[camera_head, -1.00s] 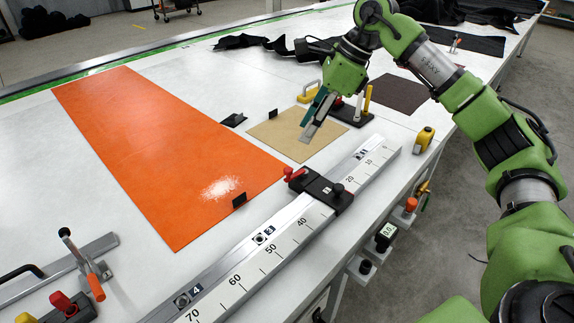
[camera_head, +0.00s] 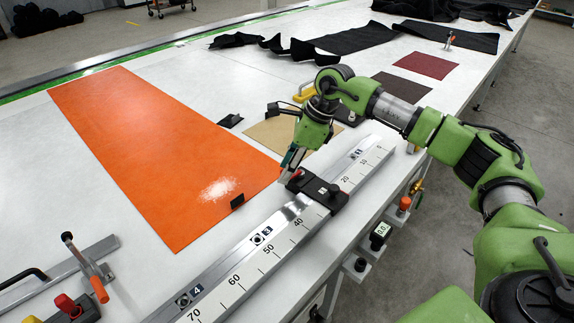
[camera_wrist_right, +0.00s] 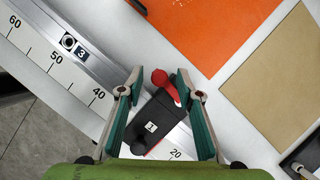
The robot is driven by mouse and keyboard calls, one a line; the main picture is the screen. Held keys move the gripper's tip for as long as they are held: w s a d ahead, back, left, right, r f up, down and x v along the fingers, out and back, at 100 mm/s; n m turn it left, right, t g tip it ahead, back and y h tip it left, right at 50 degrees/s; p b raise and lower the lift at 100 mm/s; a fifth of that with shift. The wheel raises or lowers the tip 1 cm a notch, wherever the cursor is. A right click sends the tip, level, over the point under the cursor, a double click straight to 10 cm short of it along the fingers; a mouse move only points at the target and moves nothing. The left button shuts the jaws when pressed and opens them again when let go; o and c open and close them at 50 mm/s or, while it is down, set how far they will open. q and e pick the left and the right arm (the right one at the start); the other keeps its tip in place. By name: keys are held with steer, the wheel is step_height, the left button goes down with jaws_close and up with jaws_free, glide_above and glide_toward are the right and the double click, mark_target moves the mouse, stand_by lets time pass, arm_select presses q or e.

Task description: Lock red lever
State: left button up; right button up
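The red lever (camera_wrist_right: 165,84) has a round red knob and sits on a black clamp block (camera_wrist_right: 157,122) labelled 1. The block also shows on the ruler rail in the head view (camera_head: 322,190). My right gripper (camera_wrist_right: 167,88) is open, with its two teal-padded fingers spread on either side of the lever and block in the right wrist view. In the head view the right gripper (camera_head: 287,176) is low over the block and hides most of the lever. Whether the fingers touch it cannot be told. My left gripper is in neither view.
The metal ruler rail (camera_head: 240,270) runs diagonally along the table's near edge. An orange sheet (camera_head: 150,150) and a tan sheet (camera_wrist_right: 285,80) lie behind it. Another red-knobbed clamp (camera_head: 68,306) and an orange-handled lever (camera_head: 98,288) stand at lower left.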

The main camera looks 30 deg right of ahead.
steer(key=shift+f, duration=0.1)
jaws_close()
